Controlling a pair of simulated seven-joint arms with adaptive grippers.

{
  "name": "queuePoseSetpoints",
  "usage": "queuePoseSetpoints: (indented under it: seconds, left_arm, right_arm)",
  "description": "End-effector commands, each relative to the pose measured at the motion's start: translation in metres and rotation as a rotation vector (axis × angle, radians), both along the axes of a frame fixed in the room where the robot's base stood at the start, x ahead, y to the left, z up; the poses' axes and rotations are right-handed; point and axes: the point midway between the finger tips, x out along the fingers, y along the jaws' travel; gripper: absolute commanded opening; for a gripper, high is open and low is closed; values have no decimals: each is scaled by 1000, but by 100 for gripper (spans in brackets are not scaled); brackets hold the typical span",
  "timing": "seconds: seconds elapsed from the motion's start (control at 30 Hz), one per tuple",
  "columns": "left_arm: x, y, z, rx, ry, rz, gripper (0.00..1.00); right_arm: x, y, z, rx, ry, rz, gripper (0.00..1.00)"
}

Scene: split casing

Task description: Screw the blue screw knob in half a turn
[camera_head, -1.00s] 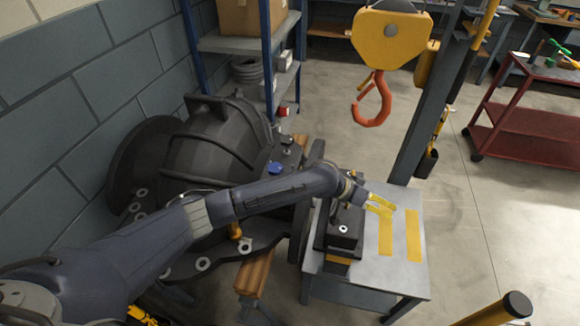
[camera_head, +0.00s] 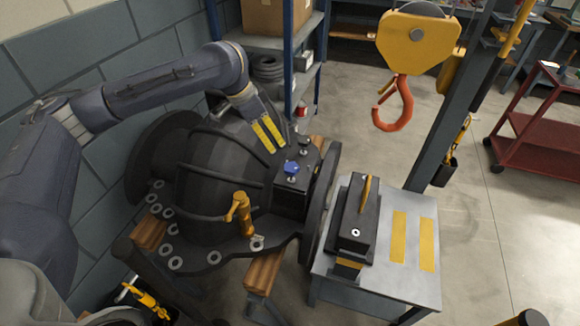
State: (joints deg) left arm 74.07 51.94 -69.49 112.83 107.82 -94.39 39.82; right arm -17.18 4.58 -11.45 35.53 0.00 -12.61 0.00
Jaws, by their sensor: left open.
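The blue screw knob (camera_head: 291,168) stands on a black block at the right end of the dark split casing (camera_head: 215,165). My left gripper (camera_head: 276,150) reaches over the casing from the upper left. Its two yellow fingers are open and point down and to the right. Their tips are just up and left of the knob in the picture and look apart from it. Nothing shows between the fingers.
Another small knob (camera_head: 305,147) stands beside the blue one. An orange tool (camera_head: 241,212) stands on the casing's flange. A grey table (camera_head: 385,275) with a black block (camera_head: 352,225) is at the right. An orange hook (camera_head: 395,110) hangs beyond.

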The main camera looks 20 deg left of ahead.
Motion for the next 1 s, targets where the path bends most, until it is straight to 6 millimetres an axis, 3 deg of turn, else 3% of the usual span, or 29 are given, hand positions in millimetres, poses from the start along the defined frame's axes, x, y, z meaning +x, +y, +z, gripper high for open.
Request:
queuePoseSetpoints:
  seconds: [0.17, 0.7, 1.0]
  left_arm:
    - [5, -6, -20, 0, 4, -1, 66]
    - [30, -34, -110, -2, 5, 0, 66]
    - [41, -44, -145, -1, 2, 0, 66]
  right_arm:
    - [0, 0, 0, 0, 0, 0, 0]
    - [0, 0, 0, 0, 0, 0, 0]
    - [0, 0, 0, 0, 0, 0, 0]
